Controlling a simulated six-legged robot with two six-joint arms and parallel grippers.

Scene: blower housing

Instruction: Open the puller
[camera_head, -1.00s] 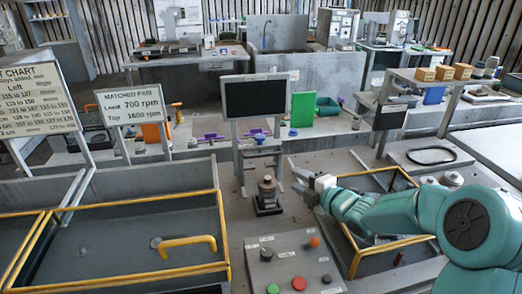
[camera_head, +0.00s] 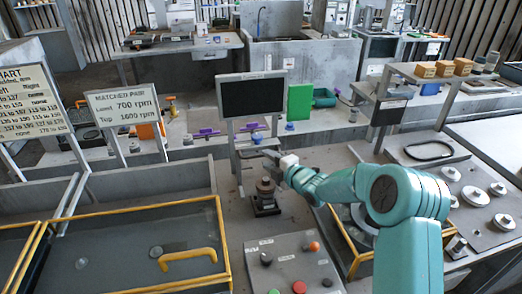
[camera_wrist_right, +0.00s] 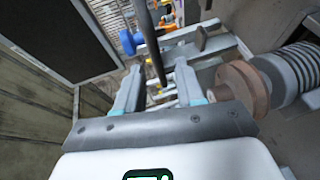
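What looks like the puller (camera_head: 257,148) is a small grey frame with a blue knob on top, below the dark screen in the head view. In the right wrist view a grey bar (camera_wrist_right: 205,48) and a blue knob (camera_wrist_right: 128,42) lie just beyond the fingertips. My right gripper (camera_head: 273,156) is beside this frame, above the brown and grey stepped hub (camera_head: 265,187). In the wrist view the right gripper (camera_wrist_right: 158,80) has its fingers apart, with a dark rod (camera_wrist_right: 153,45) showing between or beyond them. I cannot tell whether they touch anything. My left gripper is not in view.
The dark screen (camera_head: 250,97) stands close behind the right gripper. A control box (camera_head: 293,262) with coloured buttons is in front. A yellow-rimmed tray (camera_head: 210,286) is at left, and another yellow-rimmed tray (camera_head: 350,268) lies under my right arm. Several metal discs lie at right.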

